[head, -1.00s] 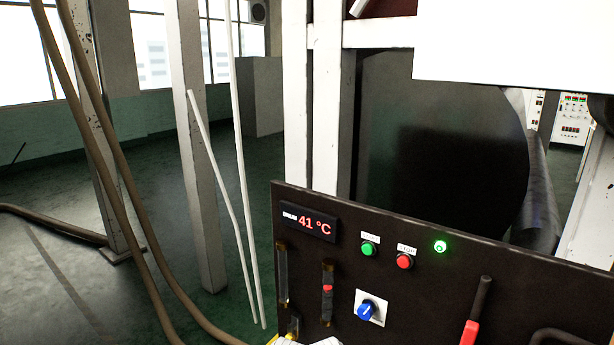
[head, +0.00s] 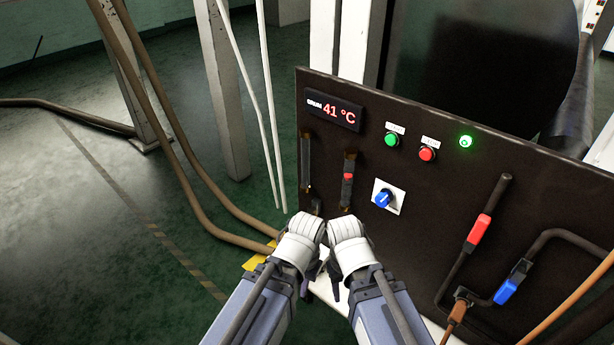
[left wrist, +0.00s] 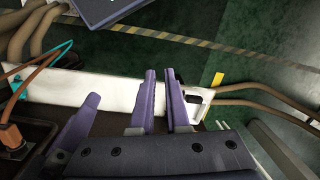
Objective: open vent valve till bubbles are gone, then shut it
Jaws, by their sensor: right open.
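The dark control panel (head: 440,210) stands ahead in the head view. On its left are two vertical tubes: the left one (head: 306,160) and one with a red marker (head: 348,178). No bubbles can be made out. A small dark fitting (head: 316,207) sits below the left tube; I cannot tell whether it is the vent valve. My left gripper (head: 306,288) and right gripper (head: 336,290) are close together at the panel's lower left, mostly hidden by my white wrists. The right is open. Purple fingers (left wrist: 160,100) show over a white ledge (left wrist: 100,88) in the left wrist view; nothing is visibly held.
A red handle (head: 479,229), a blue handle (head: 510,286) and a brown handle (head: 458,310) sit on pipes at the panel's right. A blue knob (head: 383,199) is mid-panel. The display reads 41 °C. Brown hoses (head: 190,200) cross the floor at left.

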